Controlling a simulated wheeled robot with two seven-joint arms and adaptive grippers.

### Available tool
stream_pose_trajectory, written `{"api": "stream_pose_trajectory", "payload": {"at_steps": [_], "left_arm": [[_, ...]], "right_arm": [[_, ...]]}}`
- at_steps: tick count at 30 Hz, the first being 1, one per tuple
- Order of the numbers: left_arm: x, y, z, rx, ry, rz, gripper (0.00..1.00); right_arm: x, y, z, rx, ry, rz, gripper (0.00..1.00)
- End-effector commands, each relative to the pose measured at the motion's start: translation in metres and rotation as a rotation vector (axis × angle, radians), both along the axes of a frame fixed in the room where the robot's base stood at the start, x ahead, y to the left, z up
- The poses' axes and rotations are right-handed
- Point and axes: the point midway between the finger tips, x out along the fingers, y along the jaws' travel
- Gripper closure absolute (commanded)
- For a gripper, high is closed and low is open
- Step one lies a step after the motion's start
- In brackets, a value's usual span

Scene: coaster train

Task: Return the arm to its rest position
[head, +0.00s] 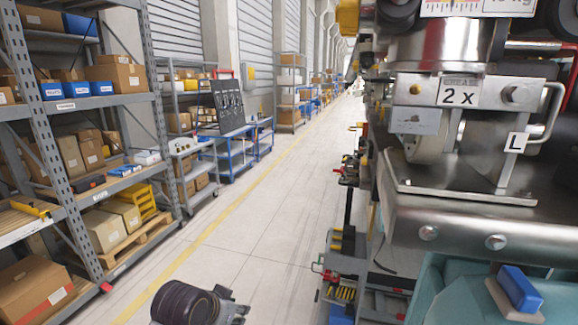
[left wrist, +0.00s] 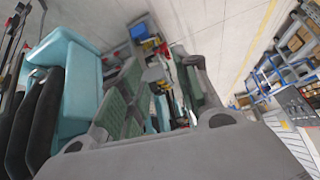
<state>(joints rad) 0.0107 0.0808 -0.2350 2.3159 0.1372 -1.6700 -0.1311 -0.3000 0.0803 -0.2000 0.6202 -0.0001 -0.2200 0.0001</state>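My left gripper shows in the left wrist view (left wrist: 160,95), with two grey-green fingers apart and no held object visible between them. In the head view my left arm's black ribbed link and a grey part of the hand (head: 234,309) show at the bottom, low over the aisle; the fingertips are cut off there. The arm is clear of the shelves in the picture. My right gripper is in neither view.
Metal shelving (head: 150,70) with boxes lines the left. A steel coaster assembly (head: 470,205) with a teal part (head: 440,290) fills the right. A tool trolley (head: 345,265) stands beside it. The aisle floor (head: 240,210) between is clear.

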Motion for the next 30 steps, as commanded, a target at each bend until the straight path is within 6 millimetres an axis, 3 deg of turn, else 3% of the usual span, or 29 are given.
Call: {"api": "stream_pose_trajectory", "payload": {"at_steps": [15,24,30], "left_arm": [[-0.077,0.04,-0.081,0.017,0.158,0.138,0.68],[-0.126,0.063,-0.115,0.041,0.241,0.211,0.68],[-0.148,0.072,-0.128,0.053,0.275,0.242,0.68]], "right_arm": [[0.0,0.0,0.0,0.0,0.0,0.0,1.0],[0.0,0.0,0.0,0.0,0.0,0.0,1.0],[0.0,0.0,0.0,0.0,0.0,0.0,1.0]]}}
